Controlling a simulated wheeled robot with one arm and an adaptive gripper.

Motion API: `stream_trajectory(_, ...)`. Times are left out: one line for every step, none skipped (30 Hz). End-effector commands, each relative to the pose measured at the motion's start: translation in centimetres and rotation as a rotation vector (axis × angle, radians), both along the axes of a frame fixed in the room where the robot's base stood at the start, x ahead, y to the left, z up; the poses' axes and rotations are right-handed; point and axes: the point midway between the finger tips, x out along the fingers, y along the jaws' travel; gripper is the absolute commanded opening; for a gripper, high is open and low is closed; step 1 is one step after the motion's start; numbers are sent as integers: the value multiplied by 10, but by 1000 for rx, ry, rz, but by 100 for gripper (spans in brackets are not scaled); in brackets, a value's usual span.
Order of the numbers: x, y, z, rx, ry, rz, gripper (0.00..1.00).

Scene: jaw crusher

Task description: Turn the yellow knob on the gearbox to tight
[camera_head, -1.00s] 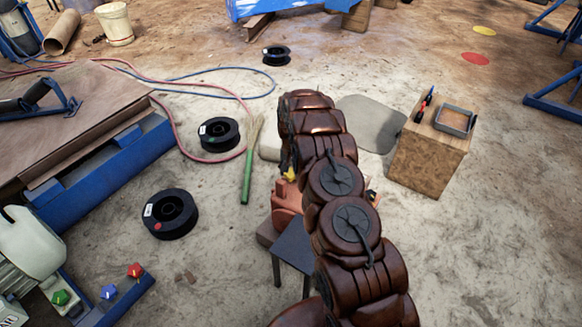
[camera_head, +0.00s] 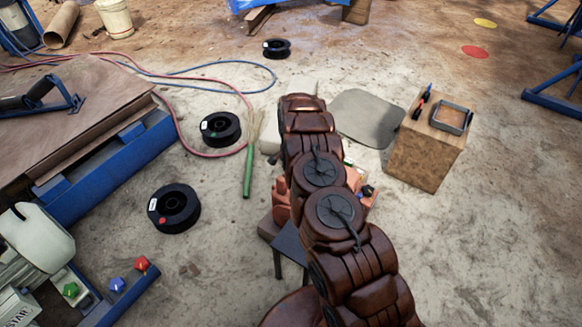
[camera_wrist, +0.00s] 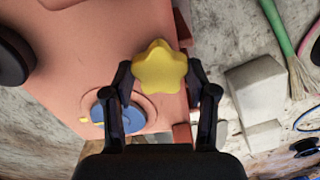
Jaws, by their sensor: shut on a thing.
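In the wrist view, the yellow knob (camera_wrist: 160,68) is star-shaped and sits at the edge of the orange-red gearbox (camera_wrist: 75,45). My gripper (camera_wrist: 166,80) has a finger on each side of it and is shut on it. A blue round part (camera_wrist: 118,117) with a small yellow mark lies on the gearbox beside the left finger. In the head view, the gearbox (camera_head: 282,203) is mostly hidden behind my arm, and the yellow knob and gripper are hidden there. Any tight mark is not visible.
A small dark table (camera_head: 290,245) stands in front of the gearbox. A wooden box (camera_head: 425,155) with a tray is at right. Black spools (camera_head: 174,208), a green-handled broom (camera_head: 248,172) and hoses lie at left. A pale block (camera_wrist: 257,88) is near the gripper.

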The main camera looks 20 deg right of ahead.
Motion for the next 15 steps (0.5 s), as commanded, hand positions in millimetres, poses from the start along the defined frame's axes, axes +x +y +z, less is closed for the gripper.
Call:
stream_trajectory(-1, -1, 0, 0, 2, -5, 22)
stream_trajectory(-1, -1, -1, 0, 2, -6, 22)
stream_trajectory(-1, -1, -1, 0, 2, -8, 22)
stream_trajectory(-1, -1, -1, 0, 2, -9, 22)
stream_trajectory(-1, -1, -1, 0, 2, -9, 22)
stream_trajectory(-1, -1, -1, 0, 2, -9, 22)
stream_trajectory(-1, -1, -1, 0, 2, -9, 22)
stream_trajectory(-1, -1, -1, 0, 3, -9, 22)
stream_trajectory(-1, -1, -1, 0, 3, -8, 22)
stream_trajectory(-1, -1, -1, 0, 3, -8, 22)
stream_trajectory(-1, -1, -1, 0, 3, -8, 22)
stream_trajectory(-1, -1, -1, 0, 3, -8, 22)
stream_trajectory(-1, -1, -1, 0, 3, -8, 59)
stream_trajectory(-1, -1, -1, 0, 3, -8, 62)
stream_trajectory(-1, -1, -1, 0, 2, -8, 67)
